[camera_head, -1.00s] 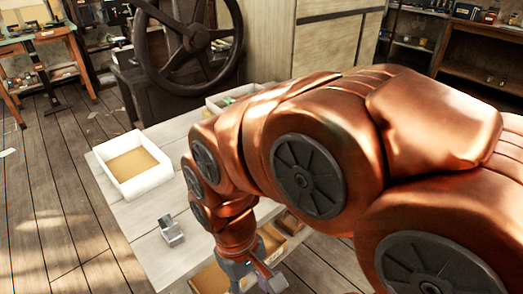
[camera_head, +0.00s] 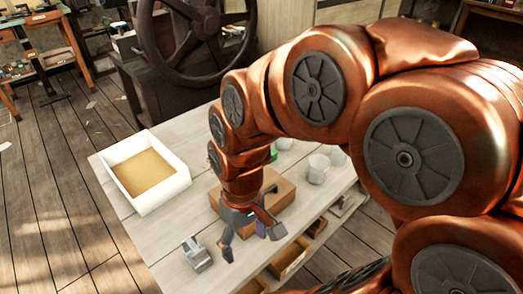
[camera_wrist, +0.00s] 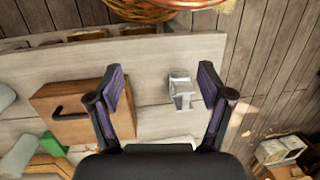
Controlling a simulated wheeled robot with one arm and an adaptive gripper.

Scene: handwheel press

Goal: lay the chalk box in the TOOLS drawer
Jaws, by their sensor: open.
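My gripper (camera_head: 252,246) is open and empty above the worktable, with its fingertips apart in the wrist view (camera_wrist: 162,82). A brown wooden box (camera_head: 277,190) stands on the table behind my gripper and is partly hidden by it. In the wrist view this box (camera_wrist: 70,108) lies left of my fingers and has a dark slot or handle. I cannot tell whether it is the chalk box, as no label is readable. Open wooden drawers (camera_head: 289,262) show under the table's front edge. Their labels are not readable, so I cannot tell which is TOOLS.
A grey metal piece (camera_head: 197,252) lies on the table, seen between my fingers in the wrist view (camera_wrist: 181,90). A white tray (camera_head: 177,191) with a tan floor stands at left. Pale cups (camera_head: 318,168) and a green item (camera_wrist: 52,145) stand near the box. A large handwheel (camera_head: 190,40) rises behind.

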